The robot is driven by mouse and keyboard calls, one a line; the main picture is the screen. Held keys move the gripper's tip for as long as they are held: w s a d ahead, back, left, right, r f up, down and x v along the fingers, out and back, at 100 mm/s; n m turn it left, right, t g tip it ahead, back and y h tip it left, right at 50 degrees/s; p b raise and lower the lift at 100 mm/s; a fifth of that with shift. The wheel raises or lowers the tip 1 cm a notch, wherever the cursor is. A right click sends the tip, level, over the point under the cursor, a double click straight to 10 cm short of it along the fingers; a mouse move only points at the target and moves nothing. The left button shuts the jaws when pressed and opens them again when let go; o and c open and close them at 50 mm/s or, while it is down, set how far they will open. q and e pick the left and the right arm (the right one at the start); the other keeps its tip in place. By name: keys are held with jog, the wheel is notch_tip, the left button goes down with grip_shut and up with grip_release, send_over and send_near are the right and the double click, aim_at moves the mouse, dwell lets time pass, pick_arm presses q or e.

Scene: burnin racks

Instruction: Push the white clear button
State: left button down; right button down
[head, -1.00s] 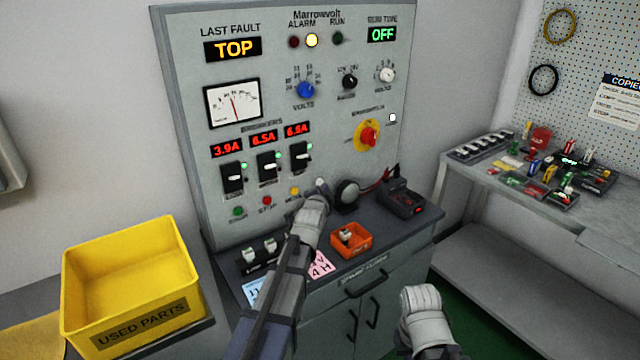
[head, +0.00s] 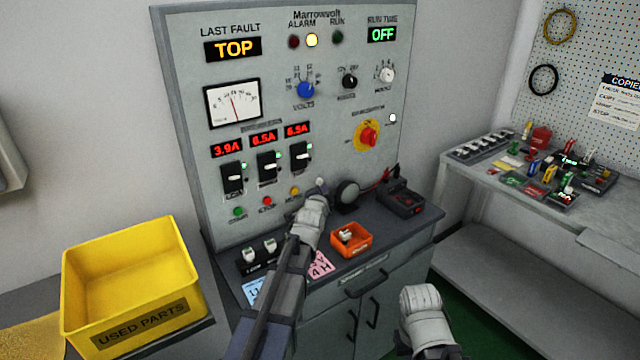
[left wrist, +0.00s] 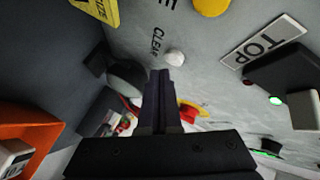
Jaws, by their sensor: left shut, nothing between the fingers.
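The white clear button (head: 320,182) is a small round knob low on the grey panel, right of the yellow button. In the left wrist view the white button (left wrist: 175,57) sits beside the word CLEAR. My left gripper (head: 317,196) is in front of the lower panel, just below the button in the head view. In the left wrist view its fingers (left wrist: 162,72) are shut and empty, their tips close to the button. I cannot tell whether they touch it. My right gripper (head: 421,302) is low at the front right, its finger state unclear.
A black round part (head: 347,195), an orange bin (head: 351,248) and a dark meter box (head: 402,202) stand near the left gripper. Green, red and yellow buttons (head: 294,191) line the panel to the left. A yellow used-parts bin (head: 145,325) is at left.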

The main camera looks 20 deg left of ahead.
pick_arm(q)
jog(key=shift+w+a, duration=0.1)
jog(key=shift+w+a, duration=0.2)
jog(key=shift+a, duration=0.05)
dwell(0.3)
jog(key=shift+w+a, duration=0.25)
jog(key=shift+a, duration=0.1)
dwell(0.8)
jog(key=shift+s+d, duration=0.55)
jog(key=shift+d, duration=0.1)
jog(key=shift+s+d, duration=0.8)
jog(key=shift+d, duration=0.2)
jog(key=shift+s+d, duration=0.75)
jog(key=shift+d, duration=0.25)
